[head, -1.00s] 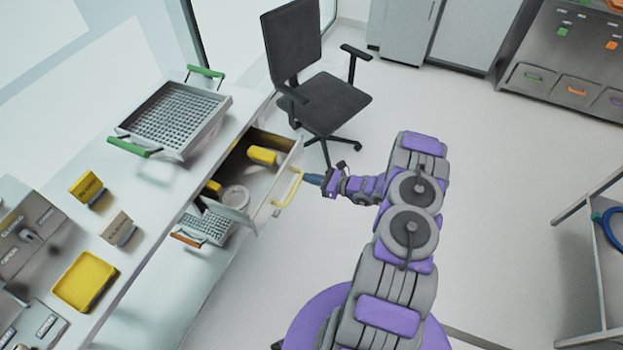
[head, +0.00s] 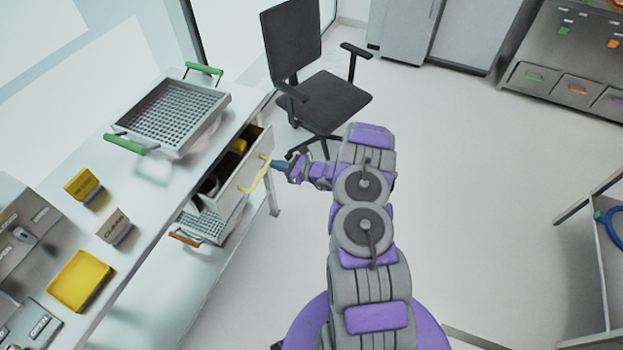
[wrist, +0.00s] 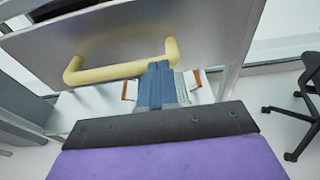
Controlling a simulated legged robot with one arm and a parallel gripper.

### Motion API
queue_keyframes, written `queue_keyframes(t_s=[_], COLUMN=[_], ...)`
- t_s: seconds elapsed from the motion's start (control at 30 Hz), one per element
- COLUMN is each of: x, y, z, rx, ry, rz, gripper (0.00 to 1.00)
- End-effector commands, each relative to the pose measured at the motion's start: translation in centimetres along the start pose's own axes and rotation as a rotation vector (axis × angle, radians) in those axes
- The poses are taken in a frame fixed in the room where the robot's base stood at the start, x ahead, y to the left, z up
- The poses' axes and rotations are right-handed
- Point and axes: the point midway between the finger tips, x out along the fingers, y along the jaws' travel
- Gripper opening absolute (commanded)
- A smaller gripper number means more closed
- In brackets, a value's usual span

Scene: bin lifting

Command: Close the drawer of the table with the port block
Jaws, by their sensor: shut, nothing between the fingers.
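The drawer (head: 236,187) of the white table (head: 150,205) is partly open. Its front carries a yellow handle (head: 256,177), which also shows in the wrist view (wrist: 118,71). My gripper (head: 277,165) is shut and empty, with its blue fingers at the drawer front by one end of the handle. In the wrist view the fingers (wrist: 158,82) sit just beside the right end of the handle; whether they touch it is unclear. The drawer's inside is mostly hidden, with a bit of a yellow item (head: 240,146) showing. The port block (head: 20,235) seems to be the grey unit on the table at left.
A basket with green handles (head: 172,115) stands on the tabletop. A yellow tray (head: 80,281) and small signs lie nearer. Another basket (head: 205,226) sits on the shelf below the drawer. A black office chair (head: 325,100) stands behind my arm.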

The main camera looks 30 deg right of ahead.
Motion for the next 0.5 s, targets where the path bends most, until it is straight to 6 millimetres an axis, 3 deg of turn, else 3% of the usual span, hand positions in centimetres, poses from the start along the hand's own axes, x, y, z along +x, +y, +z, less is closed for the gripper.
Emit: queue_keyframes(t_s=[0.2, 0.5], x=[4.5, 8.0], y=[0.0, 0.0], z=[0.7, 1.4], rx=[-0.005, 0.001], ry=[-0.005, -0.003], rz=[0.003, 0.003], gripper=[0.0, 0.0])
